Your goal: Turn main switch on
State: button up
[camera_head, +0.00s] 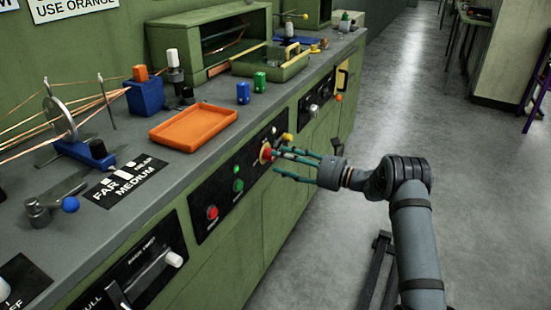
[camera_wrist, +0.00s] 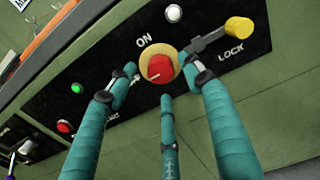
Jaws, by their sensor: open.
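The main switch is a red rotary knob (camera_wrist: 160,68) on a yellow round plate, set in the black panel (camera_wrist: 112,62). "ON" is printed above it and "LOCK" to its right; a small pale mark is on the knob's lower left side. In the head view the red knob (camera_head: 266,153) sits on the cabinet front. My gripper (camera_head: 284,160) has three teal fingers, spread open. In the wrist view the fingertips (camera_wrist: 163,78) are left of, right of and below the knob. I cannot tell whether any finger touches it.
A grey lever with a yellow end (camera_wrist: 238,27) lies close to the right finger. A white lamp (camera_wrist: 173,13) is above; green (camera_wrist: 77,88) and red (camera_wrist: 64,126) buttons are left. An orange tray (camera_head: 193,127) rests on the bench above. The aisle floor (camera_head: 405,70) is clear.

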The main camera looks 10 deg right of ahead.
aim_at(270, 155)
jog(key=shift+x, duration=1.5)
jog(key=shift+c, duration=0.9)
jog(key=c, duration=1)
jog(key=shift+o, duration=0.2)
jog(key=shift+d+r+m+p, duration=0.1)
jog(key=shift+m+p, duration=4.45)
jog(key=shift+m, duration=4.35)
